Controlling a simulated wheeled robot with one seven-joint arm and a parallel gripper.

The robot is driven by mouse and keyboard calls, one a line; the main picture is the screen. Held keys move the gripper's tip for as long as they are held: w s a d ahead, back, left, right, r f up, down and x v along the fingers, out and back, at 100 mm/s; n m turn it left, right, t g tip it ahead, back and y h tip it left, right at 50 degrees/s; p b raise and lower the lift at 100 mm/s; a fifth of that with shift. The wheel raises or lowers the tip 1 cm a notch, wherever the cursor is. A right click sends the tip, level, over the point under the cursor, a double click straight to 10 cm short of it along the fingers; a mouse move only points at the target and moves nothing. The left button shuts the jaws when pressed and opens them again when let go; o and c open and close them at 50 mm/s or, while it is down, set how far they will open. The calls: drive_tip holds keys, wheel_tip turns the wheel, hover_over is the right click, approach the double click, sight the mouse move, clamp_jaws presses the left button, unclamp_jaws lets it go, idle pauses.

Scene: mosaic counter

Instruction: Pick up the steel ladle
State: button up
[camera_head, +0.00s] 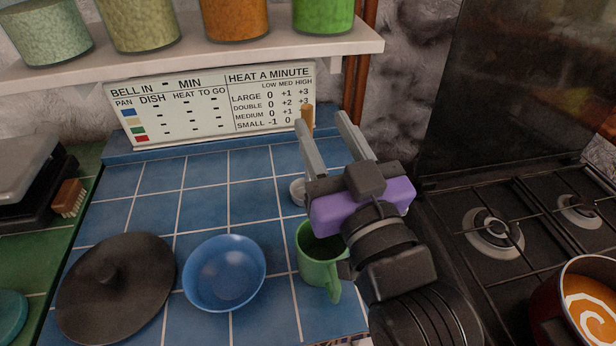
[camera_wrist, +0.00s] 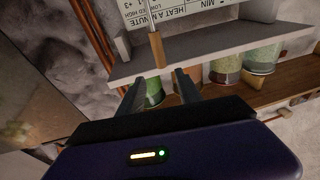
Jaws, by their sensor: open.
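The steel ladle shows its wooden handle (camera_head: 307,117) upright near the back of the counter, beside my left fingertip. A round steel part (camera_head: 297,192), seemingly its bowl, shows low to the left of my gripper; the fingers hide most of the shaft between. In the wrist view the wooden handle (camera_wrist: 158,49) lies just beyond the gap between my fingertips, with a thin grey shaft above it. My gripper (camera_head: 322,119) is open and empty, and its two fingers also show apart in the wrist view (camera_wrist: 158,77).
A green mug (camera_head: 318,262) stands below my gripper. A blue bowl (camera_head: 225,272) and a dark lid (camera_head: 116,288) lie to the left. A sign (camera_head: 212,104) and a jar shelf (camera_head: 180,55) are behind. A stove (camera_head: 470,205) is right. Blue tiles are free at centre left.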

sight(309, 119)
drive_tip(key=shift+w+a+f+g, duration=0.7)
drive_tip(key=shift+w+f+g, duration=0.05)
drive_tip(key=shift+f+g, duration=0.05)
drive_tip(key=p+x, duration=0.1)
drive_tip(key=x, duration=0.5)
drive_tip(key=shift+w+r, duration=0.15)
drive_tip(key=shift+w, duration=0.15)
drive_tip(key=shift+w+a, duration=0.15)
drive_tip(key=shift+w, duration=0.35)
clamp_jaws()
